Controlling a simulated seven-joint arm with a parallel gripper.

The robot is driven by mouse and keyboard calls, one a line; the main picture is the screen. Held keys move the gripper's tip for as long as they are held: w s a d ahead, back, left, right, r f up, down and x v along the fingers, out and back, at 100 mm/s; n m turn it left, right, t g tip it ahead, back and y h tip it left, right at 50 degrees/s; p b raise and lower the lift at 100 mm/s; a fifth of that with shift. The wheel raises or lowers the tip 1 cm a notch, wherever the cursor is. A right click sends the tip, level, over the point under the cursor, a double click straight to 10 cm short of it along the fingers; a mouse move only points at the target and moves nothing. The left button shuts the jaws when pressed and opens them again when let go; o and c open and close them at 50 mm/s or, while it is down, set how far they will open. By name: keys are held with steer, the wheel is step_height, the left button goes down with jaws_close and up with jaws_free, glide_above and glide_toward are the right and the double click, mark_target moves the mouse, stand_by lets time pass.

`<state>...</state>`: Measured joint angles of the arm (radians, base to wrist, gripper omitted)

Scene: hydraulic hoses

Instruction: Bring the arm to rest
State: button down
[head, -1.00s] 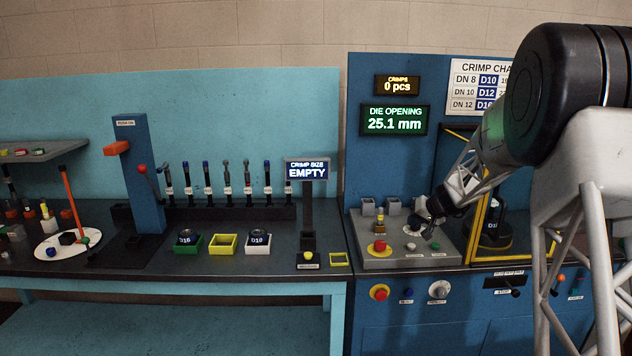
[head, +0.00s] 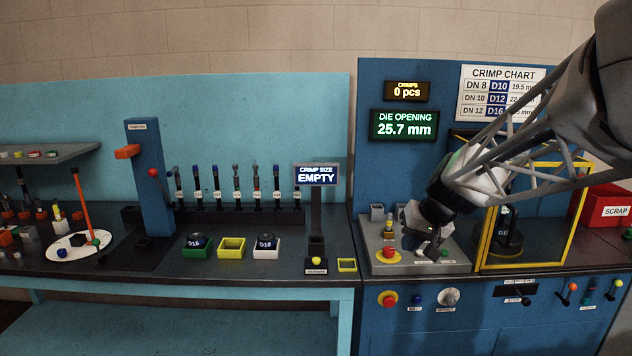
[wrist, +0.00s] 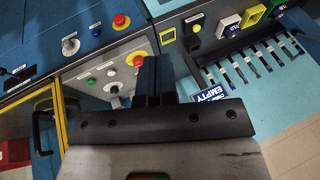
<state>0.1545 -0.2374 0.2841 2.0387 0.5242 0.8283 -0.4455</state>
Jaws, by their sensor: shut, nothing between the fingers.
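My gripper (head: 430,250) is over the grey control panel (head: 384,266) of the blue machine, near its red button (head: 389,252). Its fingers are shut with nothing between them. In the wrist view the shut fingers (wrist: 153,75) point at the same panel, beside the red button (wrist: 138,61) on a yellow ring. A round dial (wrist: 113,88) shows left of the fingers. In the head view my gripper hides part of the panel, and I cannot tell whether it touches it. The green display (head: 404,125) reads die opening 25.7 mm.
A yellow-framed guard (head: 487,235) with a dark D12 die inside stands right of the gripper. A red scrap bin (head: 604,206) is farther right. The crimp size stand (head: 316,175) reads EMPTY. Green (head: 197,252), yellow (head: 231,248) and white (head: 265,254) trays sit left on the bench.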

steer(key=s+a+f+h, duration=0.1)
steer(key=s+h, duration=0.1)
steer(key=s, duration=1.3)
steer(key=s+a+f+g+h, duration=0.1)
steer(key=s+h, duration=0.1)
steer(key=s, duration=1.4)
steer(key=shift+a+f, duration=0.2)
steer(key=shift+f, duration=0.15)
